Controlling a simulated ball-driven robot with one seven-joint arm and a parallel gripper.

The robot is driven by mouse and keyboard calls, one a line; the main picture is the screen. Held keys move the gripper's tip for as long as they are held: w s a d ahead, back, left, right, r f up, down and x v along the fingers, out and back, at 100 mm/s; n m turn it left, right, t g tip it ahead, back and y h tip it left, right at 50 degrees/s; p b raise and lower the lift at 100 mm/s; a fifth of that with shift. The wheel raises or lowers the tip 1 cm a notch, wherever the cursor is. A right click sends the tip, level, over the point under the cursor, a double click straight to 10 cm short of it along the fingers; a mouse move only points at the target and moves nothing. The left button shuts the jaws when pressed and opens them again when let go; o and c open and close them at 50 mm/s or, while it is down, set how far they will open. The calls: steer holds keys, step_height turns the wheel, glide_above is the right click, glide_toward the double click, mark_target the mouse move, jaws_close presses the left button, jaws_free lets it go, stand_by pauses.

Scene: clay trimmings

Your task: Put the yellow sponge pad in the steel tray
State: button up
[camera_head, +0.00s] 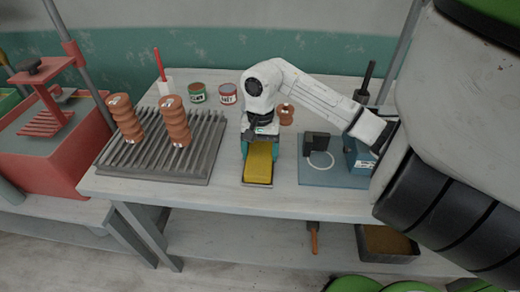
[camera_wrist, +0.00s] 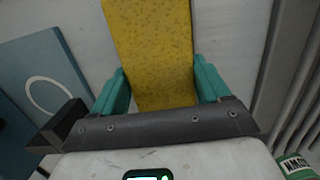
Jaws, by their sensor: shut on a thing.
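The yellow sponge pad (camera_head: 258,165) is near the front edge of the table in the head view. In the wrist view the pad (camera_wrist: 150,45) runs up from between the teal fingers to the top edge. My gripper (camera_head: 260,150) points down and is shut on the pad, one finger on each side; it also shows in the wrist view (camera_wrist: 161,85). A thin grey rim (camera_head: 257,185), perhaps the steel tray, shows at the pad's front end. The pad covers most of it, and I cannot tell whether the pad rests in it or hangs just above.
A grey ribbed rack (camera_head: 150,170) with two stacks of brown rings stands left. A blue mat (camera_head: 330,172) with a white circle and a dark block lies right. Two tins (camera_head: 197,92) stand behind. A dark tray (camera_head: 388,243) is on the lower shelf.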

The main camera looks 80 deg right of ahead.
mark_target(260, 150)
steer(key=shift+f+b, duration=0.35)
steer(key=shift+b, duration=0.25)
steer(key=o, duration=0.8)
steer(key=shift+c, duration=0.2)
steer(key=o, duration=0.4)
steer(key=shift+f, duration=0.15)
steer(key=shift+s, duration=0.1)
steer(key=shift+r+p, duration=0.5)
steer(key=shift+p, duration=0.2)
steer(key=r, duration=0.4)
steer(key=d+r+b, duration=0.1)
steer(key=r, duration=0.3)
steer(key=r+b, duration=0.1)
steer(key=r, duration=0.3)
steer(key=shift+d, duration=0.2)
